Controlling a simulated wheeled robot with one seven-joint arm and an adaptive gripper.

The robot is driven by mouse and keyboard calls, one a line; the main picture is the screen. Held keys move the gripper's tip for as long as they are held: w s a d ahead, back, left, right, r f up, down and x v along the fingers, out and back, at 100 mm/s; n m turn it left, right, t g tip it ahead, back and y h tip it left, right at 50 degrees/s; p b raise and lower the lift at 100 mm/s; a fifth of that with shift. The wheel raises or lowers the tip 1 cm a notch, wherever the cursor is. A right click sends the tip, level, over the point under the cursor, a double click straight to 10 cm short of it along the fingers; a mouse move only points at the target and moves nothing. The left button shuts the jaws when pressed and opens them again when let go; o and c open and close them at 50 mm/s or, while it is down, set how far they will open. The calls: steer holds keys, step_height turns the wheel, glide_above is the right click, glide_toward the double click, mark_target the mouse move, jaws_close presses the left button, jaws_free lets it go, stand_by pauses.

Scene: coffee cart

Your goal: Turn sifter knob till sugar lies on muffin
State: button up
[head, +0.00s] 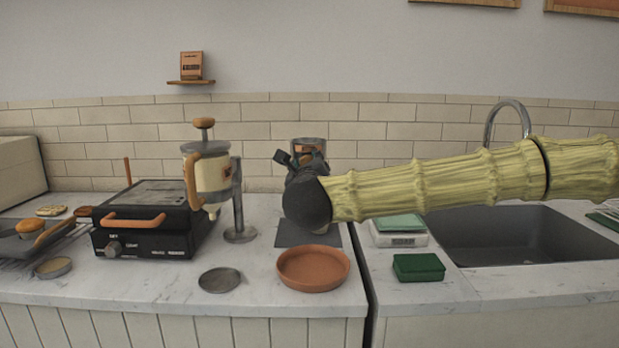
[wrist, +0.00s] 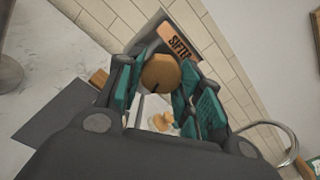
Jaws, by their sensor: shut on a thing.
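The sifter (head: 309,143) stands at the back of the counter, above a dark mat (head: 292,236). Its label reads SIFTER in the wrist view (wrist: 180,43). The round wooden knob (wrist: 160,72) on its front has a dark notch and sits between the fingers of my gripper (wrist: 158,82), which is shut on it. In the head view, my gripper (head: 298,160) covers the knob and the sifter's lower part. A small tan shape (wrist: 163,122), possibly the muffin, shows below the knob with pale patches around it. I cannot tell whether those are sugar.
A terracotta dish (head: 313,284) stands in front of the mat, with a grey disc (head: 220,280) to its left. A dispenser on a stand (head: 212,172) and a black press (head: 150,218) are further left. A scale (head: 398,238), green sponge (head: 418,267) and sink (head: 520,235) are right.

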steer(key=shift+f+m+b, duration=0.15)
steer(key=shift+m+b, duration=0.25)
steer(key=shift+m, duration=0.2)
steer(key=o, duration=1)
steer(key=shift+o, duration=0.2)
steer(key=s, duration=1.2)
steer(key=shift+r, duration=0.2)
